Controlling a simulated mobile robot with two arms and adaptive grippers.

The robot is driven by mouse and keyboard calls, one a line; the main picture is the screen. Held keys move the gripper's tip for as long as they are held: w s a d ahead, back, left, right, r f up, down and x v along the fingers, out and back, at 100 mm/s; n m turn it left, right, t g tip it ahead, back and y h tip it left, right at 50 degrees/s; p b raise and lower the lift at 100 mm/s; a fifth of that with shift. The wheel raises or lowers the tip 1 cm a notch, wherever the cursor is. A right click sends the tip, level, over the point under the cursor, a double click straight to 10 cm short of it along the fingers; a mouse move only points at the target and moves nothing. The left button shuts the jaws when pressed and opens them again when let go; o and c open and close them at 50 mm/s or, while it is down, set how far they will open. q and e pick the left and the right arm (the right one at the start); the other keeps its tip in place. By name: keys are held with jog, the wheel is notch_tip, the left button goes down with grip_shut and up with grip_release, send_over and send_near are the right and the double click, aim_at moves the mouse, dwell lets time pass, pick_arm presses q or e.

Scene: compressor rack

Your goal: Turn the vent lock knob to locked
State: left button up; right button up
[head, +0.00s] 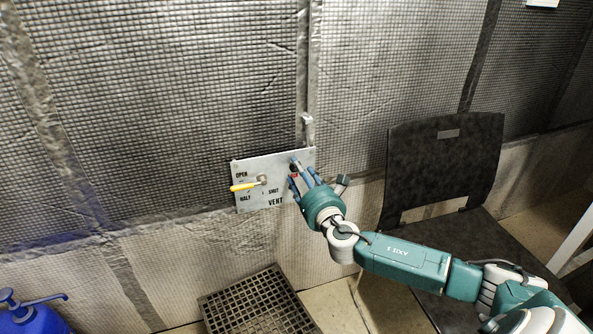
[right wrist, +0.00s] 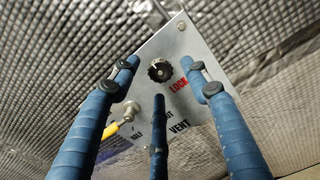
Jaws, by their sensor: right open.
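The vent panel (head: 250,200) is a pale metal plate on the padded wall, marked OPEN, HALF, SHUT and VENT. A yellow-handled lever (head: 245,186) on it points left, by the HALF marking; it also shows in the right wrist view (right wrist: 112,130). The black lock knob (right wrist: 160,69) sits on the panel above the red LOCK marking (right wrist: 178,85). My right gripper (head: 302,178) is at the panel's right side, its blue fingers (right wrist: 160,90) spread open around the line to the knob, apparently short of it. My left gripper is out of view.
A dark chair (head: 440,155) stands to the right, behind my right arm. A floor grate (head: 258,305) lies below the panel. A blue pump container (head: 30,315) is at the lower left. A small bracket (head: 308,130) is on the wall above the panel.

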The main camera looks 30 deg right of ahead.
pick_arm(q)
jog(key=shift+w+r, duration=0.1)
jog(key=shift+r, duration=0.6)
pick_arm(e)
jog(key=shift+x, duration=1.45)
jog(key=c, duration=1.2)
jog(key=shift+o, duration=0.2)
